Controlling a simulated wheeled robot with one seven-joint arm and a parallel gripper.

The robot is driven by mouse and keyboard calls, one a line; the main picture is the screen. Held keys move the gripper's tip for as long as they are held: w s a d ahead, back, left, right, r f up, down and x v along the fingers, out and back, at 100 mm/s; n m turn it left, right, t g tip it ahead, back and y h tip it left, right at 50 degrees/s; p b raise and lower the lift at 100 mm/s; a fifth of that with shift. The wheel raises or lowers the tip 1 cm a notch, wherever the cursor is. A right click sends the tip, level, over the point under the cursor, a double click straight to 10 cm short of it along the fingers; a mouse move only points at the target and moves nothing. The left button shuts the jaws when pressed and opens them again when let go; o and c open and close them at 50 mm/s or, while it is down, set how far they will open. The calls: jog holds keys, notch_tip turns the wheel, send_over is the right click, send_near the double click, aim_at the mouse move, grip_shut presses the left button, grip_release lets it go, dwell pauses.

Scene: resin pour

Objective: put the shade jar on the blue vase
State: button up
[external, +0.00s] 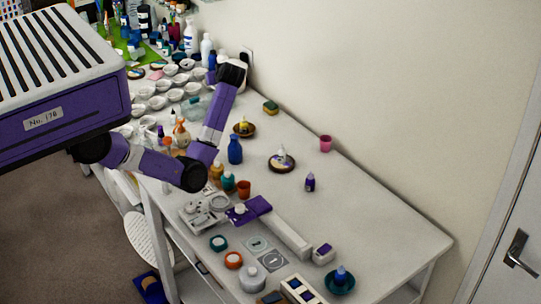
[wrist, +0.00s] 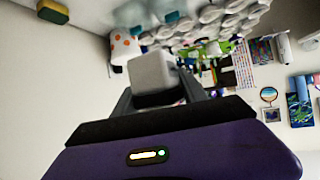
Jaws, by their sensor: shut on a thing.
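The blue vase (external: 235,149) stands upright on the white table, near the middle. My gripper (external: 233,72) is raised over the far part of the table, behind and above the vase, and apart from it. In the wrist view my gripper (wrist: 155,92) is shut on a pale, block-shaped thing (wrist: 153,72) with a dark lower part. I cannot tell from its look whether this is the shade jar. The vase is not clearly seen in the wrist view.
A dark dish with a yellow-topped thing (external: 244,127) stands just behind the vase, and a brown plate (external: 282,163) to its right. Small bottles and an orange cup (external: 243,188) stand in front. Several white bowls (external: 158,103) crowd the left. The right wall bounds the table.

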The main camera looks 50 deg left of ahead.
jog(key=shift+m+t, duration=0.4)
jog(key=shift+t, duration=0.1)
jog(key=d+r, duration=0.2)
jog(key=d, duration=0.1)
jog(key=d+r, duration=0.2)
jog(key=d, duration=0.1)
jog(key=d+r, duration=0.2)
jog(key=d, duration=0.2)
jog(key=shift+w+d+r, duration=0.1)
jog(key=shift+w+r, duration=0.15)
jog(key=shift+w, duration=0.1)
grip_shut()
jog(key=s+d+r, duration=0.2)
jog(key=s+d, duration=0.1)
jog(key=d, duration=0.1)
notch_tip(320, 180, down, 20)
jog(key=p, duration=0.1)
jog(key=shift+s+a+f, duration=0.15)
jog(key=shift+a, duration=0.1)
jog(key=shift+f, duration=0.2)
jog(key=o, duration=1.2)
grip_release()
jog(key=shift+r, duration=0.1)
